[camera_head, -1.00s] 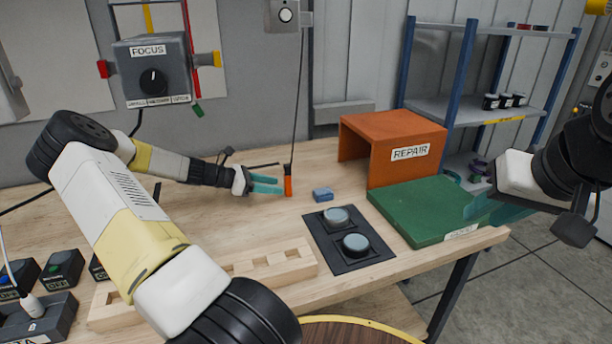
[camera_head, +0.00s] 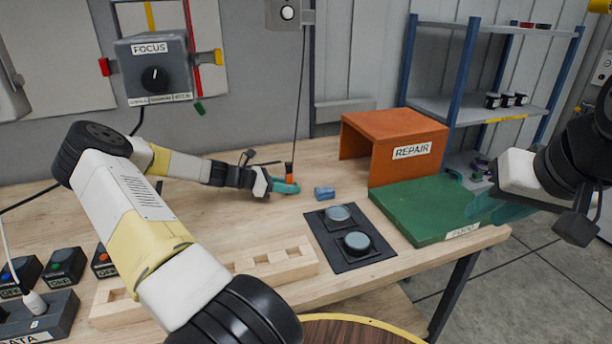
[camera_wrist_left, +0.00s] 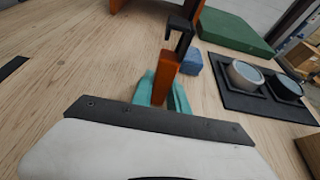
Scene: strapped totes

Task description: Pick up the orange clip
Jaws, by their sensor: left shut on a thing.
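A blue block (camera_head: 324,193) lies just right of the clip. An orange REPAIR box (camera_head: 395,135), a green pad (camera_head: 425,208) and a dark tray with two round buttons (camera_head: 350,262) stand further right. A wooden slotted rack (camera_head: 272,272) is in front.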

